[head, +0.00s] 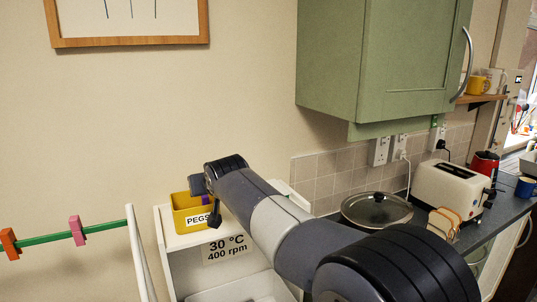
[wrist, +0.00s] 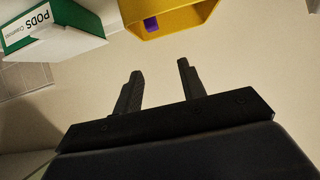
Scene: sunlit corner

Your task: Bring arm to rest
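My arm reaches out over the white cabinet toward the wall. My gripper (head: 205,198) is beside the yellow box labelled PEGS (head: 188,216) in the head view, partly covering it. In the wrist view my gripper (wrist: 158,72) has its two fingers apart, with nothing between them. The yellow box (wrist: 190,25) is just beyond the fingertips there, with a purple thing (wrist: 151,25) inside it. Whether the fingers touch the box cannot be told.
A green and white PODS box (wrist: 50,32) is near the yellow box. A green rail (head: 48,239) with pegs is at left. A green cupboard (head: 385,60) hangs above right. A lidded pan (head: 376,208) and a toaster (head: 450,190) stand on the right.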

